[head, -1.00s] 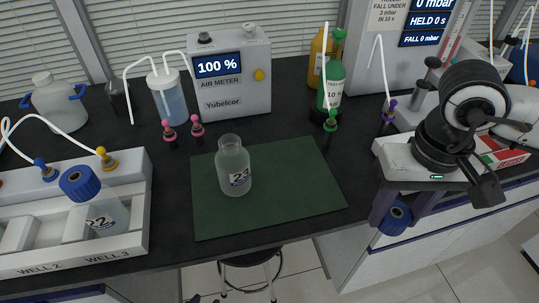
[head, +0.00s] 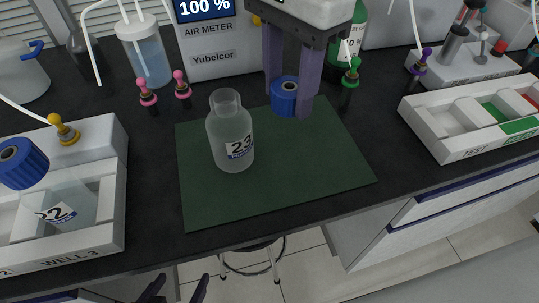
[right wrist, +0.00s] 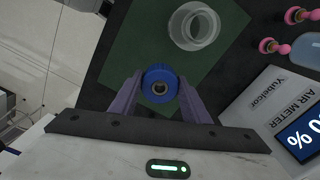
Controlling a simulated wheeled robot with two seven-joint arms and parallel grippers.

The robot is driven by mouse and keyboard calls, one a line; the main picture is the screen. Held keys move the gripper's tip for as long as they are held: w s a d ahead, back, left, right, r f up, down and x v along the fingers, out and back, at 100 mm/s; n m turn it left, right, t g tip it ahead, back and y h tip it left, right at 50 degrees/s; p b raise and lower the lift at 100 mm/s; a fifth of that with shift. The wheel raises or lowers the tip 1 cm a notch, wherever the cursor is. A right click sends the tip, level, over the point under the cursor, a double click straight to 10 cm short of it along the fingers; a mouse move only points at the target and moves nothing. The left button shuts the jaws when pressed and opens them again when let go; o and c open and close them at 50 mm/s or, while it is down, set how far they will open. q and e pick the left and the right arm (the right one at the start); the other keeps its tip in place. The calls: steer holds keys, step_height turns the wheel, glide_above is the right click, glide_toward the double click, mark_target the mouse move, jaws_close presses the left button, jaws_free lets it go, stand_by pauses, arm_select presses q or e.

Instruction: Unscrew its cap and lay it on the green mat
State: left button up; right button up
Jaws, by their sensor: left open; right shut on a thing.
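The uncapped bottle labelled 23 (head: 229,135) stands upright on the green mat (head: 290,185), and its open mouth shows in the right wrist view (right wrist: 194,27). My right gripper (head: 290,100) has its purple fingers shut on a blue cap (head: 284,94), near the mat's far edge, right of the bottle. The cap (right wrist: 160,84) also sits between the fingertips in the right wrist view, apart from the bottle. I cannot tell whether it touches the mat. My left gripper (head: 178,289) shows only dark fingertips at the bottom edge, spread and empty.
Pink fittings (head: 148,98), a green fitting (head: 350,77) and the air meter (head: 208,45) stand behind the mat. A white tray (head: 450,150) is at right. The mat's front and right are clear.

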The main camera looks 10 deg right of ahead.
mark_target(284, 147)
step_height(284, 147, down, 10)
steer(key=shift+r, duration=0.2)
steer(key=shift+f, duration=0.1)
steer(key=shift+f+b, duration=0.15)
steer(key=shift+b, duration=0.25)
steer(key=o, duration=1.2)
steer(key=shift+c, duration=0.2)
step_height(284, 147, up, 12)
steer(key=shift+r+p, duration=0.2)
steer(key=shift+p, duration=0.45)
